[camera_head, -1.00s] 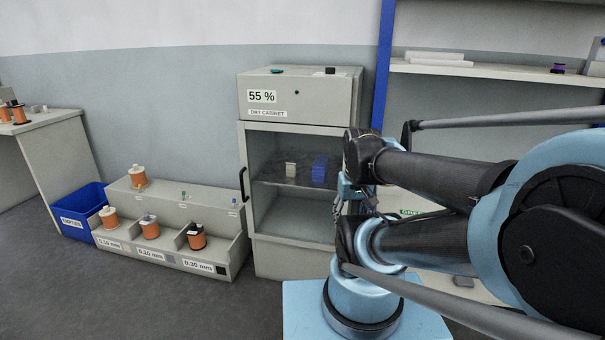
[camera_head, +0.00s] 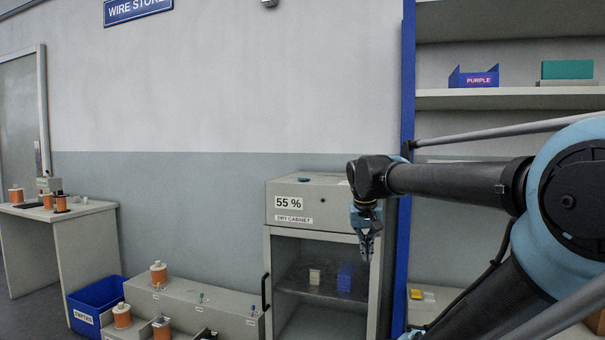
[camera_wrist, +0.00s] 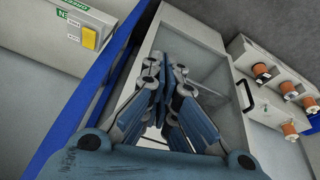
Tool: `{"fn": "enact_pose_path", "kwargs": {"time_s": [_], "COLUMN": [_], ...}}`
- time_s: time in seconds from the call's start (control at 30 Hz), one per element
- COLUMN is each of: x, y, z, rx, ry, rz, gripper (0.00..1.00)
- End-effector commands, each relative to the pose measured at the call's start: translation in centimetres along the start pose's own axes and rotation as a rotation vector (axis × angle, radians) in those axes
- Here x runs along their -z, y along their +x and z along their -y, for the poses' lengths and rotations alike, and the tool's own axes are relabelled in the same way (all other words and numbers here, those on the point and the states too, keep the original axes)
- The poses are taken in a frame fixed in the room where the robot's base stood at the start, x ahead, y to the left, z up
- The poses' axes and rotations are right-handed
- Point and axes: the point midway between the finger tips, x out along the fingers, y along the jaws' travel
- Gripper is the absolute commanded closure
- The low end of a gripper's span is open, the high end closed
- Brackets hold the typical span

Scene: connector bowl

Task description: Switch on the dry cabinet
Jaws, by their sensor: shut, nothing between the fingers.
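The dry cabinet (camera_head: 345,222) stands against the wall, with a "55 %" display (camera_head: 289,203) on its upper box and a small dark round spot (camera_head: 315,198) on the front. A teal item (camera_head: 304,180) sits on top of the box. Its glass door is shut, with a dark handle (camera_head: 265,292) at the left. My gripper (camera_head: 367,258) points down in front of the cabinet's right side, shut and empty. In the wrist view my gripper (camera_wrist: 168,72) has its fingertips together, with the cabinet door (camera_wrist: 215,65) behind them. The upper box's right part is hidden by my arm.
A blue post (camera_head: 407,150) and shelves (camera_head: 500,98) stand right of the cabinet. A spool rack (camera_head: 190,303) and a blue bin (camera_head: 98,300) stand at left. A yellow item (camera_wrist: 89,39) shows beyond the post. The wall above the cabinet is clear.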

Motion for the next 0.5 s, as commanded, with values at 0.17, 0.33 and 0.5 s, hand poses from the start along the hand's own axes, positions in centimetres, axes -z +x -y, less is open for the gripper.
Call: {"fn": "enact_pose_path", "kwargs": {"time_s": [0.17, 0.33, 0.5], "x": [6.0, 11.2, 16.2], "y": [-4.1, -7.7, -11.1], "z": [1.6, 3.5, 5.7], "rx": [-0.021, -0.037, -0.049], "ry": [0.028, 0.056, 0.086], "rz": [-0.040, -0.081, -0.124], "gripper": [1.00, 1.00, 1.00]}}
